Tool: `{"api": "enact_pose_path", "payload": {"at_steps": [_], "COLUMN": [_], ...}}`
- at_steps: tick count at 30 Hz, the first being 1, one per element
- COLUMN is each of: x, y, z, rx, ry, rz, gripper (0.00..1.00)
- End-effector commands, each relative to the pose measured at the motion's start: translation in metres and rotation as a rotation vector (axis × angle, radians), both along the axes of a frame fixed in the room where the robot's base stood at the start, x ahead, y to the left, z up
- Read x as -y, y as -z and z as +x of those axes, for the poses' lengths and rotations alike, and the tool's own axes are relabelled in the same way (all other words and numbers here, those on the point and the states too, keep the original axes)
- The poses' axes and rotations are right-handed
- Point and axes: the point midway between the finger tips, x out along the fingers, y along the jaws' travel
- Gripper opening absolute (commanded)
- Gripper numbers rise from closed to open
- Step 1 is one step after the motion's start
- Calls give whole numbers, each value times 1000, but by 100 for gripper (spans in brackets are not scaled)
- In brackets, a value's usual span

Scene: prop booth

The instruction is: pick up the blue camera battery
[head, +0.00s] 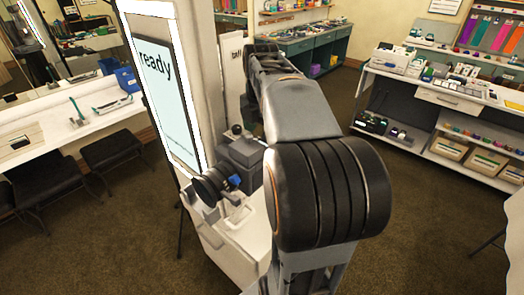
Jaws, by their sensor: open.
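A small blue item (235,181), which may be the blue camera battery, shows above the white counter (222,245) beside the lit screen. It sits right next to a round black part (211,186). A grey boxy object (242,152) stands just behind it. It is too small to tell what the blue item rests on. My arm reaches up and away over the right side of the counter and hides part of it. I cannot make out my gripper or its fingers.
A tall white pillar with a screen reading "ready" (167,90) rises left of the counter. A white shelf unit (450,95) with many small goods stands at the right. A mirror table (60,130) and dark stools (115,148) are at the left. Carpet is open at the right.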

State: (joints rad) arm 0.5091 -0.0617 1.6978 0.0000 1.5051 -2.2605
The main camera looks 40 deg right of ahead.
Motion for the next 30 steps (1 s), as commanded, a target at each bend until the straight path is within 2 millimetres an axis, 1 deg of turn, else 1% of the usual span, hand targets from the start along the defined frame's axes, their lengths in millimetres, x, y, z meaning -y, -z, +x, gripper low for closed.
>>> {"api": "enact_pose_path", "payload": {"at_steps": [6,9,13,19,20,30], "x": [3,3,3,3,3,3], "y": [29,38,43,44,44,44], "z": [0,0,0,0,0,0], "rx": [-2,-1,0,0,0,0], "ry": [2,2,2,2,2,2], "rz": [2,1,0,0,0,0], "gripper": [71,71,71,71,69,37]}}
